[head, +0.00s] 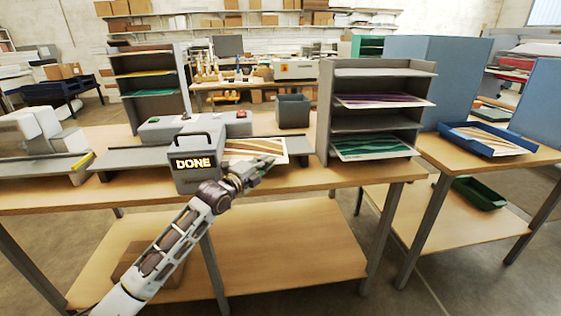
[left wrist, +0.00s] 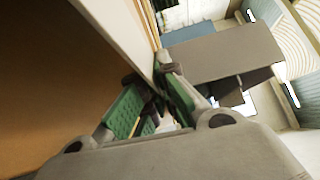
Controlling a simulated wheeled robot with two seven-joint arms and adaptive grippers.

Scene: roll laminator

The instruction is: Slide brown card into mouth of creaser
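The brown card (head: 257,148), cream with brown stripes, lies flat over the grey bed (head: 285,180) just right of the creaser (head: 194,180). The creaser is a grey box with a handle and a lit "DONE" display. Its mouth is not clearly visible; the housing and my left arm cover part of that side. My left gripper (head: 262,172) is at the card's front edge. In the left wrist view, its green-padded fingers (left wrist: 150,77) are close together, with a thin pale edge between the tips that appears to be the card. My right gripper is not in view.
A grey shelf rack (head: 378,110) with patterned sheets stands right of the creaser. A grey bin (head: 293,111) and a grey machine with buttons (head: 195,126) stand behind. A blue tray (head: 487,139) is on the right table. The table strip in front of the bed is clear.

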